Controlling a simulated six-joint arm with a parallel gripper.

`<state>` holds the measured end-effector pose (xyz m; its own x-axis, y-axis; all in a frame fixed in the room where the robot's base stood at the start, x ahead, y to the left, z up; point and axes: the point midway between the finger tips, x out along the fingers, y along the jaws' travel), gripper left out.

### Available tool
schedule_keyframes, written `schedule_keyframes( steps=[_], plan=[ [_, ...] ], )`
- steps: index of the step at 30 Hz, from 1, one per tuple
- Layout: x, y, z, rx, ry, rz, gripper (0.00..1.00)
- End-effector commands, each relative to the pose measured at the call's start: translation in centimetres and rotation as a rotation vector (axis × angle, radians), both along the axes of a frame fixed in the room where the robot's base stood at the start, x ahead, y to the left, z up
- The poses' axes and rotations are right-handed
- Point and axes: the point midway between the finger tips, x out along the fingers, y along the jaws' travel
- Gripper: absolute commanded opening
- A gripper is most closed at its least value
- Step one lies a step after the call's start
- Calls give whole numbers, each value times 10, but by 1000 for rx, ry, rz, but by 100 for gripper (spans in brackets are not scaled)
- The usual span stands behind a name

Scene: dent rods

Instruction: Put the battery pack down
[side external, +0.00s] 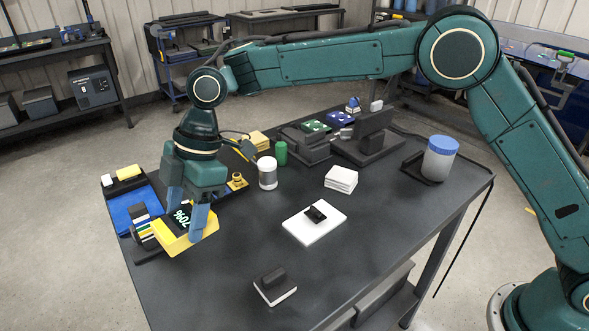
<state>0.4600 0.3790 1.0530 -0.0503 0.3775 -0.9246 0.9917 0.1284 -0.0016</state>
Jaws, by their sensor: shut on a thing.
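The battery pack (180,245) is a yellow block with a dark face that reads "70%". It is at the left end of the dark table (225,275). My gripper (187,212) points down over it, and its blue fingers are shut on the pack. The pack looks tilted in this view. Whether its underside touches the table or a dark holder beside it, I cannot tell. A dark rack (148,254) with several coloured strips is just left of the pack and partly hidden by it.
A blue tray (122,213) lies behind the pack at the table's left edge. A white cylinder (267,172), a green cylinder (281,153), a white board (314,222) with a black piece, and a blue-lidded jar (439,158) stand farther right. The front-middle table is mostly clear.

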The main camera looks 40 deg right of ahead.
Motion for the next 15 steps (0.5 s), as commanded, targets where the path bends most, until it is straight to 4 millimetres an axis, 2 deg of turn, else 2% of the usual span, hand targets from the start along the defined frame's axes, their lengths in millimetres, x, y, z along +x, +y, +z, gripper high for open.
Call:
schedule_keyframes(
  steps=[5,9,15],
  plan=[
    [15,-47,12,-3,0,-19,24],
    [25,-92,21,-5,1,-32,24],
    [30,-160,35,-7,2,-50,24]
  ],
)
